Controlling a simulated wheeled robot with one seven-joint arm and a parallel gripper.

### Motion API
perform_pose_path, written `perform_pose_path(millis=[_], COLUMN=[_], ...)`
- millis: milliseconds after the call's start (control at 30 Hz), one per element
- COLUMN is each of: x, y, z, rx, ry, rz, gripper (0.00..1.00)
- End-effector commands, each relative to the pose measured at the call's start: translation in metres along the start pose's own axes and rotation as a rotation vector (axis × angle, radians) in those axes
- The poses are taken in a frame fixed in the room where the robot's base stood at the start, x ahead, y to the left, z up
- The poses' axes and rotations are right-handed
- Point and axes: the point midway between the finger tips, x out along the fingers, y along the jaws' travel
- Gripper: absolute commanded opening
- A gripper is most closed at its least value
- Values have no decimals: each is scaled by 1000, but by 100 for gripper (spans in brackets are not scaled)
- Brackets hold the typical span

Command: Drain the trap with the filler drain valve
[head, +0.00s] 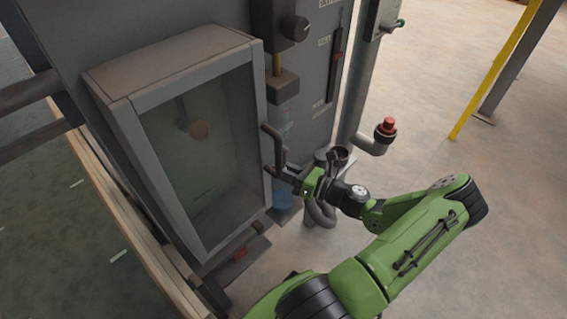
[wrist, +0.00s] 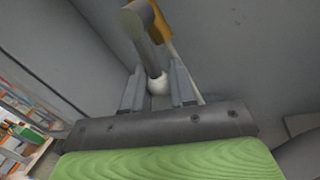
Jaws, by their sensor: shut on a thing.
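My gripper (head: 285,173) is at the right edge of a glass-fronted grey cabinet, low beside a dark bent handle (head: 271,146). In the wrist view my gripper (wrist: 158,88) has both fingers around a pale rounded piece (wrist: 158,83) at the end of a thick grey bar (wrist: 146,40). I cannot tell whether this piece is the drain valve. A blue part (head: 283,196) shows below my gripper. My fingers and wrist hide what lies directly behind them.
The cabinet (head: 195,125) stands close on the left. A dark knob (head: 296,28) is above the trap. A red button (head: 387,127) on a grey bent pipe stands right of my wrist. A yellow post (head: 492,70) is farther right.

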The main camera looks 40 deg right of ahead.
Motion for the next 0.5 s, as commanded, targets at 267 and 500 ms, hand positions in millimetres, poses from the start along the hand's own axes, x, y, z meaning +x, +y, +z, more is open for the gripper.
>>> perform_pose_path(millis=[267, 500], x=[4, 8], y=[17, 29], z=[4, 6], rx=[240, 458], ry=[-66, -131], rz=[15, 31], gripper=[0, 0])
